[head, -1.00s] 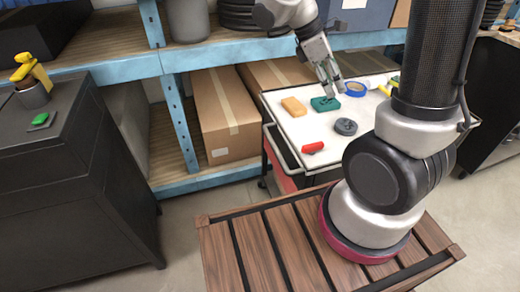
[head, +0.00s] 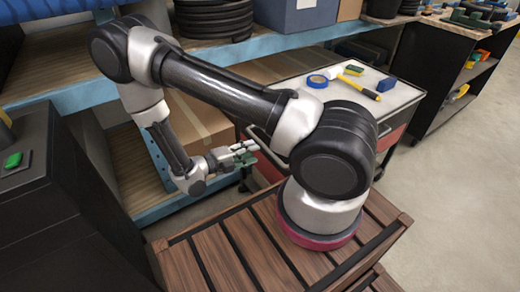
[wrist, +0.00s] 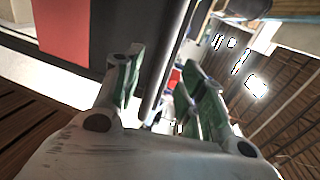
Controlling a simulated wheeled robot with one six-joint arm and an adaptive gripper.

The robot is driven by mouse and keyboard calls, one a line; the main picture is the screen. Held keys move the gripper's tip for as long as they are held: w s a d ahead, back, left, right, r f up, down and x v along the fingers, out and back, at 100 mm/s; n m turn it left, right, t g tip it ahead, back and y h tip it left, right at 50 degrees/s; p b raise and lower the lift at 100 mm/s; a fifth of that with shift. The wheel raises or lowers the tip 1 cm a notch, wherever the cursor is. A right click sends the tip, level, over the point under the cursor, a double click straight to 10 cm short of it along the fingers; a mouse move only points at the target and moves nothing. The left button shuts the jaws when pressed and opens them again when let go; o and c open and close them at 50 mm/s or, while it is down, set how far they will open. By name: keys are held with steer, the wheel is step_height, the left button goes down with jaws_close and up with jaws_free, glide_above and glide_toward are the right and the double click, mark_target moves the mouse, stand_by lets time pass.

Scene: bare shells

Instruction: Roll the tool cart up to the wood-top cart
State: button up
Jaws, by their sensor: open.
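The tool cart (head: 396,92) has a white top and grey and red sides, and stands beyond my arm, which hides much of it. Its red panel (wrist: 65,25) shows close up in the wrist view. My gripper (head: 252,152) is open, low at the cart's near left end. In the wrist view a dark bar (wrist: 172,55), apparently the cart's handle, runs between the spread green-padded fingers (wrist: 163,65); contact cannot be told. A dark open-shelved unit with a wood-coloured top (head: 428,20) stands at the right; I cannot tell whether it is the wood-top cart.
Blue tape (head: 317,81) and a yellow hammer (head: 362,87) lie on the tool cart. A blue-framed shelf (head: 70,95) with a cardboard box (head: 195,105) stands behind. A dark cabinet (head: 60,200) is at the left. Bare floor (head: 465,190) lies at the right.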

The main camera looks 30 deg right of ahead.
steer(key=d, duration=0.3)
steer(key=d+f, duration=0.1)
steer(key=d, duration=0.3)
steer(key=shift+f, duration=0.15)
jaws_close()
